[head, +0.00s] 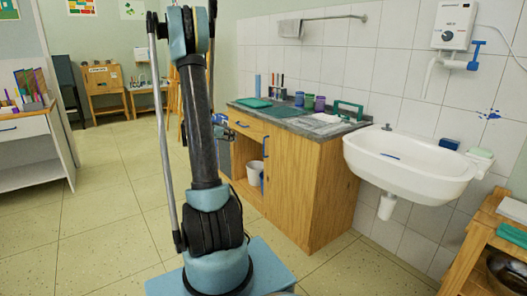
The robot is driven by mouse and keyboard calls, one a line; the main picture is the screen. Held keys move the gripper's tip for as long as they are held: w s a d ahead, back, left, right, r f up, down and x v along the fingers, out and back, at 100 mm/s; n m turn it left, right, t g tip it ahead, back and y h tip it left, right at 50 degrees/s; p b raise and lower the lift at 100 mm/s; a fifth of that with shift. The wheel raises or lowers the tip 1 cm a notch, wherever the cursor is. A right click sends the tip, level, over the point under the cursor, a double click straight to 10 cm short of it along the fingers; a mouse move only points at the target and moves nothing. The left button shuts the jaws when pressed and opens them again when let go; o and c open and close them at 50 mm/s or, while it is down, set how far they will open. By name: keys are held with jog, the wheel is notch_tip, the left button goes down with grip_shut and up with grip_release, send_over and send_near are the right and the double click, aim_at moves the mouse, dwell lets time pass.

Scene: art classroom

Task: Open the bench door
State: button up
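The wooden bench (335,190) with a grey worktop stands right of centre, against the tiled wall. Its door (288,180) is the plain wooden front panel and looks closed. A blue upright handle (265,147) is on the door's left edge. Left of the door is an open compartment with a white bucket (254,170), under a drawer with a blue handle (242,124). My arm rises in front, left of the bench.
A white sink (410,165) hangs right of the bench, with a wooden shelf unit (490,240) at the lower right. Jars, brushes and green items lie on the worktop. A white cabinet (30,150) stands at the left. The tiled floor (100,215) left of my arm is clear.

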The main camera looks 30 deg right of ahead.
jog(key=w+d+f+m+h, duration=0.1)
jog(key=w+d+f+h, duration=0.1)
jog(key=w+d+f, duration=0.3)
jog(key=d+f+m+t+h, duration=0.1)
jog(key=d+f, duration=0.2)
jog(key=f, duration=0.3)
jog(key=w+d+f+m+h, duration=0.1)
jog(key=w+d+f+h, duration=0.15)
jog(key=f, duration=0.35)
jog(key=x, duration=1.8)
jog(key=shift+w+d+f, duration=0.1)
jog(key=shift+d+f, duration=0.05)
jog(key=shift+f, duration=0.05)
grip_shut()
